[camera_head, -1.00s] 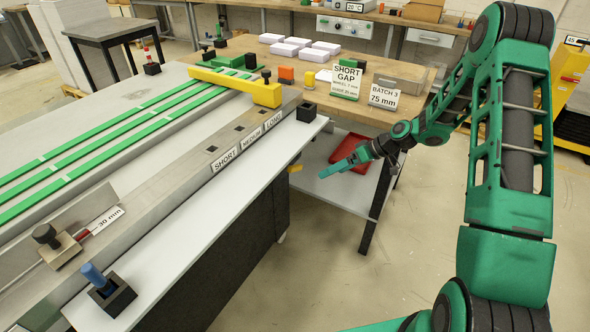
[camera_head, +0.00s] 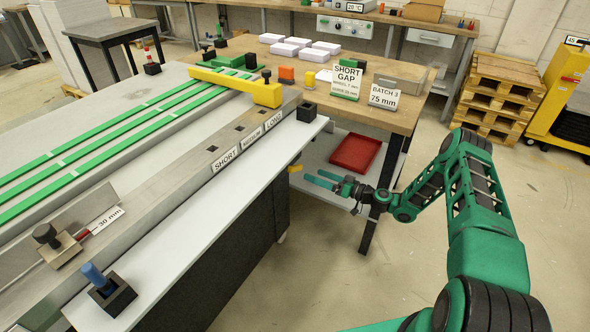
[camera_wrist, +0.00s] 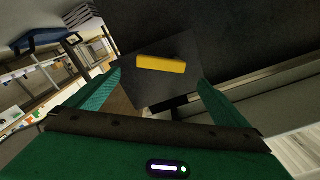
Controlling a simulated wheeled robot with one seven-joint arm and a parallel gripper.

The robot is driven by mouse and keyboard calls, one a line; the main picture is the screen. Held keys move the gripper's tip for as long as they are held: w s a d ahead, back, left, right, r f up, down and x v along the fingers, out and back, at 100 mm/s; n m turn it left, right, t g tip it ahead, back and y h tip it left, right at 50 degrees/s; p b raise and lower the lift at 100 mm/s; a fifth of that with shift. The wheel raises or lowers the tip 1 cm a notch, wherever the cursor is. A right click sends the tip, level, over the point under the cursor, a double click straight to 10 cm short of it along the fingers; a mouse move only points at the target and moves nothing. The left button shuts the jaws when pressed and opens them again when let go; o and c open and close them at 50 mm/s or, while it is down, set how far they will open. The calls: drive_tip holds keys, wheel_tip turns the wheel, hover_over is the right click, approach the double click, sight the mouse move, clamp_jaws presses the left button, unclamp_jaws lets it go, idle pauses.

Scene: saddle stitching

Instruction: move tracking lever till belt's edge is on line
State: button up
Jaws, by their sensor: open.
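A small yellow lever (camera_head: 295,169) sticks out from the machine's side, below the white ledge. In the wrist view the yellow lever (camera_wrist: 161,64) is a bar on a dark plate, between and beyond my fingers. My gripper (camera_head: 319,178) is open and empty, just right of the lever, its fingers pointing at it with a gap between. Its two green fingers also show in the wrist view (camera_wrist: 159,77). Green belts (camera_head: 110,150) with pale marks run along the machine top. I cannot tell which line the belt's edge is to meet.
The machine's white ledge (camera_head: 190,250) overhangs the lever. A wooden bench (camera_head: 400,118) stands behind, with a red tray (camera_head: 355,152) on its lower shelf and a dark leg near my gripper. The floor (camera_head: 320,270) in front is clear.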

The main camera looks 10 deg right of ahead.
sight(298, 168)
drive_tip(key=x, duration=1)
drive_tip(key=shift+w+a, duration=0.15)
drive_tip(key=shift+a, duration=0.15)
